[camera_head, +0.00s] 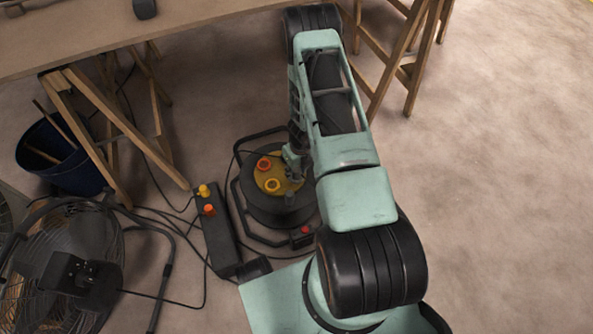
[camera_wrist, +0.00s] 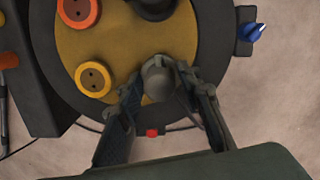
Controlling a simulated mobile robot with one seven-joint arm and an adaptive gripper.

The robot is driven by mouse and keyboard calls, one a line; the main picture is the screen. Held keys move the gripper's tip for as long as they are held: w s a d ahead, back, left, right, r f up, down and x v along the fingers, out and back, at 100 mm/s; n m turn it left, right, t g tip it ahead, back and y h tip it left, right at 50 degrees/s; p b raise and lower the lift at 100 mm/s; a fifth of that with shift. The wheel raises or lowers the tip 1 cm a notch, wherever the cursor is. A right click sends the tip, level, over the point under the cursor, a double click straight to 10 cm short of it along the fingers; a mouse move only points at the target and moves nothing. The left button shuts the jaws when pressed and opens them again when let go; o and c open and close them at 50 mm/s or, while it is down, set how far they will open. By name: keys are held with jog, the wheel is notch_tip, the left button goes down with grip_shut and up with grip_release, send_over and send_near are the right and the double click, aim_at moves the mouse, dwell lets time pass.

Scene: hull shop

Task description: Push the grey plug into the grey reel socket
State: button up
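The cable reel (camera_head: 265,212) stands on the floor, with a yellow-brown face (camera_wrist: 120,50) carrying round sockets. In the wrist view a grey round plug (camera_wrist: 158,75) sits between the fingertips of my gripper (camera_wrist: 159,82), with a finger against each side. The plug is over the lower right part of the reel face. The grey socket is not clearly visible; the plug and fingers cover that spot. How deep the plug sits cannot be told. An orange socket (camera_wrist: 78,10) and a yellow socket (camera_wrist: 93,79) lie to the left, a dark one (camera_wrist: 152,6) above.
A blue plug (camera_wrist: 256,31) is at the reel's right rim in the wrist view. A black box with orange and yellow knobs (camera_head: 222,238) stands left of the reel. A fan (camera_head: 75,265), cables, a blue bucket (camera_head: 62,155) and a trestle table (camera_head: 150,30) are nearby. Floor at right is clear.

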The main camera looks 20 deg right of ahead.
jog(key=shift+o, duration=1.1)
jog(key=shift+r, duration=0.1)
notch_tip(320, 180, up, 12)
jog(key=s, duration=0.1)
jog(key=shift+s, duration=0.25)
jog(key=shift+d, duration=0.1)
